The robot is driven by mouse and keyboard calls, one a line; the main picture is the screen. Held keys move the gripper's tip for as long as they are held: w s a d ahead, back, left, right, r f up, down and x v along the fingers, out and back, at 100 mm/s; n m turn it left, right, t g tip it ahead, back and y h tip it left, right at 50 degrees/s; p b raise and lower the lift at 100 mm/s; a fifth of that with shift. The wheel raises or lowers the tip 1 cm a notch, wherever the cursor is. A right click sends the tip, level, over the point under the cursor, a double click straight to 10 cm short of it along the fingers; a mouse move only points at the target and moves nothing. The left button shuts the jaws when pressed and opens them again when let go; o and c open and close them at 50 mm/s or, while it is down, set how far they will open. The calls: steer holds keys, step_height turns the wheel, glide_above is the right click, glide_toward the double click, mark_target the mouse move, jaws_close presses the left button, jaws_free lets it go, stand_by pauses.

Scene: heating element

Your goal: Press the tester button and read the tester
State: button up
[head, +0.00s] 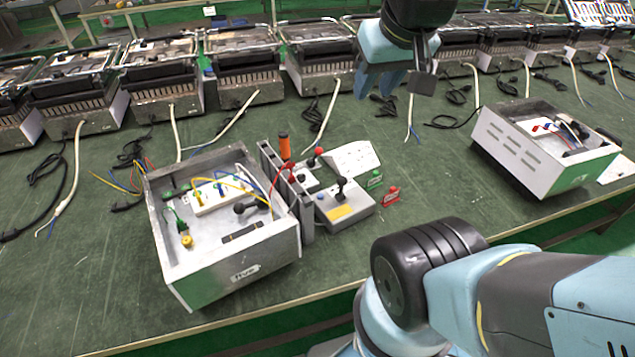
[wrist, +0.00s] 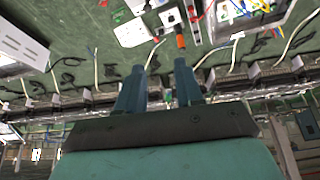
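A grey box with a yellow label and a black knob (head: 345,207), likely the tester, sits on the green bench in the head view. Behind it is a small box with a red knob (head: 309,178); I cannot tell which part is the tester button. The red-knob box also shows near the top of the wrist view (wrist: 171,18). My gripper (head: 393,85) is in the air above the bench, beyond these boxes and apart from them. In the wrist view its two fingers (wrist: 159,75) are spread with nothing between them. No tester reading is legible.
An open metal housing with wires (head: 222,215) stands left of the boxes. An orange-handled tool (head: 284,147) stands by a grey upright plate. A white panel (head: 352,158) and red and green tags (head: 390,194) lie nearby. Another housing (head: 545,150) is at right; several grills line the back.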

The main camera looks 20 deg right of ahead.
jaws_close()
stand_by(1.4)
